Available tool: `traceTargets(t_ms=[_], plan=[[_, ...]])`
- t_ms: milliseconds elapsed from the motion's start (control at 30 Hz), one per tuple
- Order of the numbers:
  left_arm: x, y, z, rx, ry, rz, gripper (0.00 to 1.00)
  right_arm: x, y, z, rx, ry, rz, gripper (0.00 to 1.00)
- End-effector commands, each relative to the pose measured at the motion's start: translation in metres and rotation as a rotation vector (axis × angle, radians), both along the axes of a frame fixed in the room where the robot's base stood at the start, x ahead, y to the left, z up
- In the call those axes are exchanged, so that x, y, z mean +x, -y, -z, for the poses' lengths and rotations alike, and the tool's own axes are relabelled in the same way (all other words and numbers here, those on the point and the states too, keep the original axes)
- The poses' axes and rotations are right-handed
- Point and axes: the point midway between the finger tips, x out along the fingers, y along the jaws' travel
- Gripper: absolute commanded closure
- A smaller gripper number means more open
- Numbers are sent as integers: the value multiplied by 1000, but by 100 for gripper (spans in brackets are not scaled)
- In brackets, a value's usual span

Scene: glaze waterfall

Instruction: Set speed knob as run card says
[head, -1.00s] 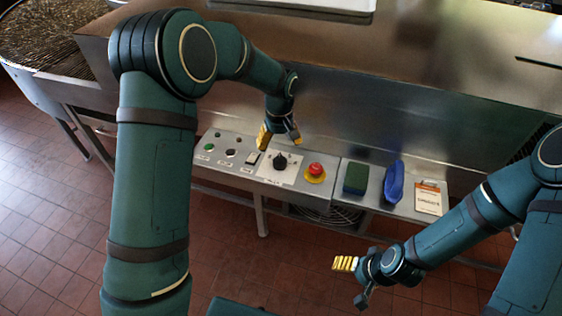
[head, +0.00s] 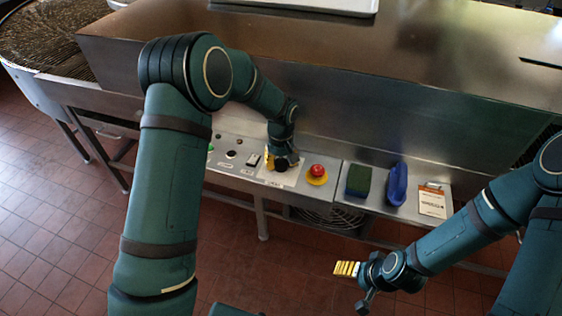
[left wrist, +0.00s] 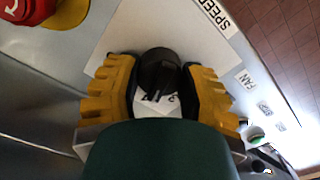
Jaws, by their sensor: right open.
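The speed knob (left wrist: 158,72) is black and sits on a white plate with "SPEED" lettering. In the left wrist view my left gripper (left wrist: 160,88) has one yellow finger on each side of it, very close; I cannot tell whether they press on it. In the head view the left gripper (head: 281,163) is down at the knob and covers most of it. The pointer and most scale marks are hidden. The run card (head: 432,201), white on a brown clipboard, lies at the panel's right end; its writing is too small to read. My right gripper (head: 347,268) is open and empty, in front of the panel.
A red emergency button (head: 317,170) on a yellow base is just right of the knob. A green sponge block (head: 358,180) and a blue object (head: 397,184) lie farther right. A rocker switch (head: 253,160) and small buttons are to the left. A steel wall rises behind the panel.

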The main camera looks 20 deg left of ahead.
Motion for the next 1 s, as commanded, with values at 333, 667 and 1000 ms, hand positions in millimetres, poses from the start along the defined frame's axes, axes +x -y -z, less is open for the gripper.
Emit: traceTargets(t_ms=[333,667,1000], plan=[[0,0,0,0,0,2,95,0,0,0,0,0,0,25],[0,0,0,0,0,14,95,0,0,0,0,-1,0,25],[0,0,0,0,0,72,95,-1,0,-2,0,-1,0,25]])
